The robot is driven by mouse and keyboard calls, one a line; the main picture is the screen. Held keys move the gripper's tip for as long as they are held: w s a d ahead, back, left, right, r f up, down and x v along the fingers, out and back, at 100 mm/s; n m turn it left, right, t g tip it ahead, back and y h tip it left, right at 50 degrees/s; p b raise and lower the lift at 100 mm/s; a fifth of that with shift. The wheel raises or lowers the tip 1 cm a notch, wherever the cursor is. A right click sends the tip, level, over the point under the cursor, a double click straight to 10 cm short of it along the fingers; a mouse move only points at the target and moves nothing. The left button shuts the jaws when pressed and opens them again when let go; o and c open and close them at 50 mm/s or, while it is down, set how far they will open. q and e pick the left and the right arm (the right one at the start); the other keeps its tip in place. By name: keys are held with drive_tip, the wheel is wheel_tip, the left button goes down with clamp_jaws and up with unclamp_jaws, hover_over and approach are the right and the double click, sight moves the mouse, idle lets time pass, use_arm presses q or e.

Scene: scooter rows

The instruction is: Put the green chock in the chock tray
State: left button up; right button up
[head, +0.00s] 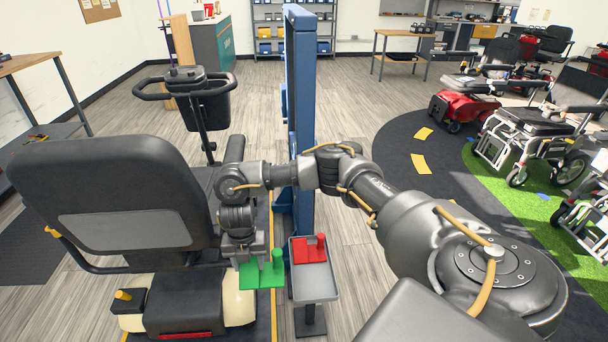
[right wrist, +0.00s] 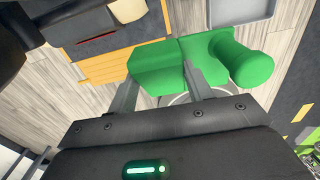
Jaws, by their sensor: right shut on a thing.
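My right gripper (head: 256,258) points down and is shut on the green chock (head: 262,274), a flat block with an upright round knob. In the right wrist view the green chock (right wrist: 243,62) sits between the fingers (right wrist: 162,88), with the knob to the right. The grey chock tray (head: 315,285) stands on a post just right of the green chock. A red chock (head: 309,250) lies in its far part; its near part is bare. The tray's edge also shows in the right wrist view (right wrist: 240,10). My left gripper is not in view.
A blue upright post (head: 302,110) stands just behind the tray, close to my right arm. A scooter with a black seat (head: 110,200) and a basket (head: 200,105) is on the left. Several mobility chairs (head: 530,130) stand at right. Floor right of the post is clear.

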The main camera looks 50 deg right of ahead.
sight(278, 258)
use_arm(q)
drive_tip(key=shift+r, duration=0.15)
use_arm(e)
drive_tip(key=shift+d+f, duration=0.1)
drive_tip(key=s+d+f+b, duration=0.1)
drive_tip(key=d+f+b, duration=0.1)
drive_tip(key=d+f, duration=0.1)
drive_tip(key=s+d+f+b, duration=0.1)
drive_tip(key=d+f, duration=0.2)
drive_tip(key=d, duration=0.2)
drive_tip(key=s+d+f+b, duration=0.1)
drive_tip(key=d+f+b, duration=0.1)
drive_tip(key=d, duration=0.3)
drive_tip(key=shift+f+b, duration=0.3)
drive_tip(key=shift+f, duration=0.4)
drive_tip(key=f, duration=0.1)
drive_tip(key=f+b, duration=0.1)
drive_tip(key=f, duration=0.1)
drive_tip(key=shift+s+d+f, duration=0.1)
drive_tip(key=shift+d+f, duration=0.05)
drive_tip(key=shift+d, duration=0.1)
drive_tip(key=shift+f, duration=0.2)
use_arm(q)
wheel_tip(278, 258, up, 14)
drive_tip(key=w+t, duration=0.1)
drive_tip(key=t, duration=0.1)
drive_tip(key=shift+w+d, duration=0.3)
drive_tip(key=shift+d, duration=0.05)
use_arm(e)
drive_tip(key=shift+r, duration=0.1)
